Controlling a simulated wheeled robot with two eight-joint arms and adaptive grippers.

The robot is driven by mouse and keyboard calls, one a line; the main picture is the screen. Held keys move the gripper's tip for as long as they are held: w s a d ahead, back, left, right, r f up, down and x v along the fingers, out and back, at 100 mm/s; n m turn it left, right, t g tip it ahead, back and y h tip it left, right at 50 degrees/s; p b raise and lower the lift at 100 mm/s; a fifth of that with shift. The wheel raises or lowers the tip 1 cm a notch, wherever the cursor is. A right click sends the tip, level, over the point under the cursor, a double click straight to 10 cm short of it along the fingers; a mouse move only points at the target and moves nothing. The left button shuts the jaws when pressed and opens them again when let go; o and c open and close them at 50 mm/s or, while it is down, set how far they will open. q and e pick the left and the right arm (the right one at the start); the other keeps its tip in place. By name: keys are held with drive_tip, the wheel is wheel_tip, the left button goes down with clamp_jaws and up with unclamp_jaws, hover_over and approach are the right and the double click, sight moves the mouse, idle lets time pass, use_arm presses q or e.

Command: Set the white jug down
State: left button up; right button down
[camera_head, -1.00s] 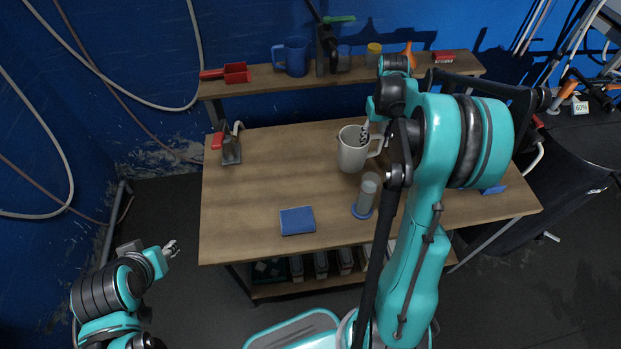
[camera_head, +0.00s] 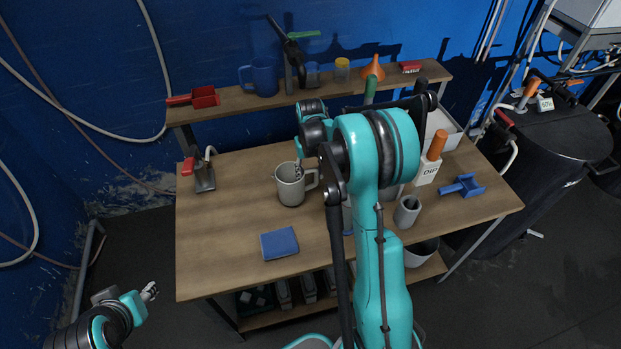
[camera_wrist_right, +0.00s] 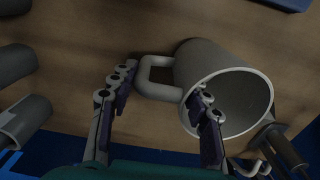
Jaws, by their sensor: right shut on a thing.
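The white jug (camera_head: 291,190) is upright at the middle of the wooden table, its handle pointing right. It also fills much of the right wrist view (camera_wrist_right: 205,65), seen toward its open mouth. My right gripper (camera_head: 299,172) is at the jug's rim and handle side, partly hidden by my arm. Whether the jug's base touches the tabletop is unclear. My left gripper (camera_head: 149,291) is empty, off the table at the lower left; its fingers are too small to judge.
A blue pad (camera_head: 279,243) lies in front of the jug. A grey cup (camera_head: 407,211), a DIP bottle (camera_head: 427,168) and a blue tool (camera_head: 462,186) are at the right.

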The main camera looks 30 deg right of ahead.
drive_tip(key=shift+f, duration=0.9)
drive_tip(key=shift+r, duration=0.1)
drive_tip(key=c, duration=0.7)
unclamp_jaws()
drive_tip(key=shift+c, duration=0.2)
